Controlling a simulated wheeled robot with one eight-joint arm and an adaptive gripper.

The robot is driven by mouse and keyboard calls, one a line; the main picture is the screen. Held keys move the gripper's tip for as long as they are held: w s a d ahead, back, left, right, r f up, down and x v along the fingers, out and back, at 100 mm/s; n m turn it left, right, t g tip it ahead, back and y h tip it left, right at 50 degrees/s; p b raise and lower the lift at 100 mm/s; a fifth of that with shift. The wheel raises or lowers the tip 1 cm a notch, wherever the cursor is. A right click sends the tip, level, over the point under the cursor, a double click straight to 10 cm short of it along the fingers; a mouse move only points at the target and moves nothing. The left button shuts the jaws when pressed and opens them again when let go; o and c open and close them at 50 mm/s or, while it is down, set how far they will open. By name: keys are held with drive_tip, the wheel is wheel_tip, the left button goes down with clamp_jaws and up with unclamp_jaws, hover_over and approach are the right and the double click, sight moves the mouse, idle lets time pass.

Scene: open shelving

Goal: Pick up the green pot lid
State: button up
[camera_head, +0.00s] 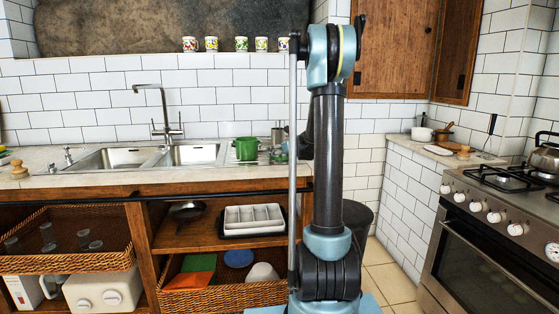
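A green pot (246,148) stands on the drainer to the right of the sink. A small greenish piece (281,156) shows just right of it, low on the counter, partly behind my arm; I cannot tell whether it is the lid. No green pot lid is clearly visible elsewhere. My arm rises in the middle of the view and bends forward toward the counter behind its own upright. Its far end is mostly hidden there, close to the drainer, and I cannot make out the fingertips or anything held.
A double sink (155,156) with a tall faucet (163,112) lies left of the pot. A metal canister (278,132) stands behind. Below are open shelves with a wicker basket (75,262) and a white rack (253,218). A stove (490,225) stands right.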

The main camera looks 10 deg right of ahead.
drive_tip(key=shift+s, duration=0.1)
drive_tip(key=c, duration=0.6)
drive_tip(key=shift+c, duration=0.2)
drive_tip(key=shift+r, duration=0.15)
